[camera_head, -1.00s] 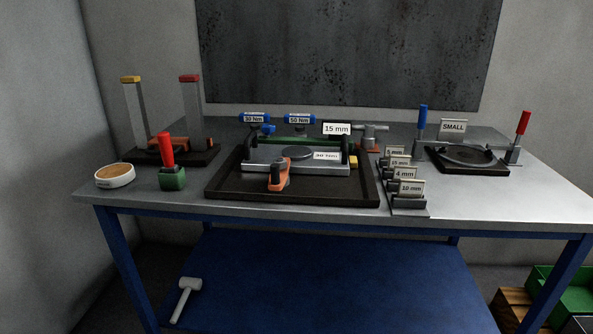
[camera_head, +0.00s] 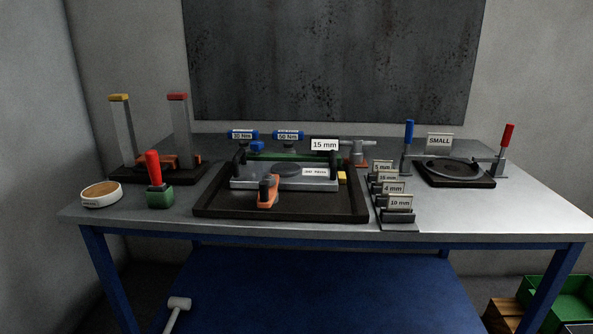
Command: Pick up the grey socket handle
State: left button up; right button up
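A grey handle with a horizontal bar and a thick upright body (camera_head: 358,147) stands at the back of the workbench. I take it for the socket handle. It rests on or by a small orange-red base (camera_head: 356,160), just right of the white "15 mm" sign (camera_head: 324,145). The sign is close to the left end of its bar, and its lower part is small and hard to make out. Neither of my grippers is in view.
A dark tray (camera_head: 225,210) with a grey fixture and an orange-black tool stands in front. Labelled size holders (camera_head: 400,203) stand to its right. A black round fixture (camera_head: 455,170) with blue and red handles is further right. The bench's front right (camera_head: 490,212) is clear.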

aim_at(356, 154)
jog(key=u, duration=3.5)
jog(key=k, duration=1.5)
jog(key=z, duration=2.15)
